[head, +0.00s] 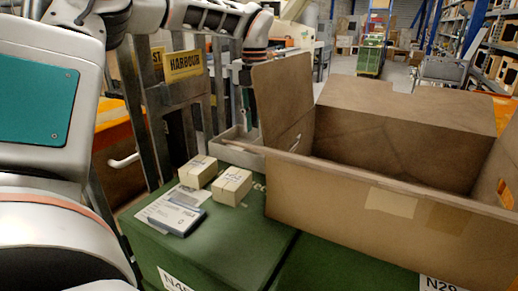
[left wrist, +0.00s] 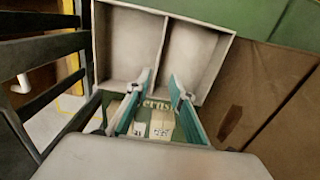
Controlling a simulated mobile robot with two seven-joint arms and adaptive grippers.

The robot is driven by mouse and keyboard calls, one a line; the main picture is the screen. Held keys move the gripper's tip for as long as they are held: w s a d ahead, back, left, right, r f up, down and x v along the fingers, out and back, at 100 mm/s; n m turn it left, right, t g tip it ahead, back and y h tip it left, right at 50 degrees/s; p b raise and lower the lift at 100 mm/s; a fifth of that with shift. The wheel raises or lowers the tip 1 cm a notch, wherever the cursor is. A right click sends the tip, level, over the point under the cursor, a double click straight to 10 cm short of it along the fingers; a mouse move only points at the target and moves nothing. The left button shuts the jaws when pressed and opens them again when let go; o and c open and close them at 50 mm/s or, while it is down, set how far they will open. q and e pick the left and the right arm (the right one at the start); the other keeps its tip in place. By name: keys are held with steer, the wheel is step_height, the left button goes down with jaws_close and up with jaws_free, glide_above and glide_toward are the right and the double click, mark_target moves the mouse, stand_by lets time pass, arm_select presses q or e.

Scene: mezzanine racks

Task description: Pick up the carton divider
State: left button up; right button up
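A pale two-compartment tray or divider piece (left wrist: 113,40), with one thin upright wall down its middle, shows in the left wrist view. In the head view it (head: 226,152) sits at the far edge of the green crates, beside the big carton. I cannot tell whether this is the carton divider; no other piece here looks like one. My left gripper (left wrist: 160,74) is open, its teal fingers apart on either side of the middle wall's near end; contact cannot be told. In the head view the left gripper (head: 243,92) hangs above the piece, partly blurred into the background. My right gripper is not in view.
A large open brown carton (head: 350,200) stands on the right over green crates (head: 235,235). Two small boxes (head: 232,186) and a labelled flat packet (head: 172,212) lie on the left crate. Grey uprights with a yellow HARBOUR sign (head: 184,66) stand at the left.

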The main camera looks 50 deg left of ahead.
mark_target(254, 142)
arm_select(q)
steer(key=f, duration=0.6)
steer(key=shift+w+a+f, duration=0.1)
steer(key=shift+a+f, duration=0.1)
steer(key=shift+a, duration=0.2)
jaws_close()
